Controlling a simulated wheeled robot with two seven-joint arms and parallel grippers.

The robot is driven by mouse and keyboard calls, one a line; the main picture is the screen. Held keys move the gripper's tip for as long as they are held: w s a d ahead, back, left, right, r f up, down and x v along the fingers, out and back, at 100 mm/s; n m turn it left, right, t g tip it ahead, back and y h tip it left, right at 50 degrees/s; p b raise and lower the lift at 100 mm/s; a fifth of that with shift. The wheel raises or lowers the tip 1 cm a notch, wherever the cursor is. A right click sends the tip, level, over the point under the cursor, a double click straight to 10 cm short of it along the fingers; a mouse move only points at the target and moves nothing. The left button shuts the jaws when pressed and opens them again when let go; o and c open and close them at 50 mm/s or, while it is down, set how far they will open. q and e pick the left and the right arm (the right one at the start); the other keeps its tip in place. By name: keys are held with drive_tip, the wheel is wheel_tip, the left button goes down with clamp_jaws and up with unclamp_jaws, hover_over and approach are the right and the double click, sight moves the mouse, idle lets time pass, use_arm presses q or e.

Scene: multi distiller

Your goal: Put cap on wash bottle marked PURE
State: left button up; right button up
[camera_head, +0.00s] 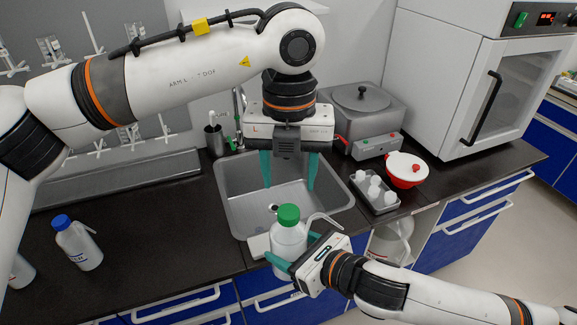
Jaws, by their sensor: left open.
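A white wash bottle (289,244) with a green cap (288,215) and a bent spout stands upright at the sink's front edge. The cap sits at its top; I cannot tell how firmly. No marking on it is readable. My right gripper (294,252) comes in from the lower right with its teal fingers around the bottle, and looks shut on it. My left gripper (289,178) points down over the sink, open and empty, behind and above the green cap. A blue-capped wash bottle (79,246) stands on the counter at left; its label is too small to read.
The sink (238,205) lies below my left gripper. A grey tray (386,205) with several white pieces, a red-and-white pot (405,170) and a grey bath (361,108) stand to its right. Another bottle (22,270) is partly hidden at far left. Counter between the left bottles and sink is clear.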

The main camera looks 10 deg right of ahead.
sight(289, 211)
use_arm(q)
drive_tip(key=n, duration=0.4)
drive_tip(key=shift+r+n, duration=0.15)
drive_tip(key=shift+n, duration=0.15)
drive_tip(key=n, duration=0.5)
drive_tip(key=shift+r, duration=0.15)
drive_tip(key=shift+f, duration=4.05)
drive_tip(key=shift+c, duration=0.2)
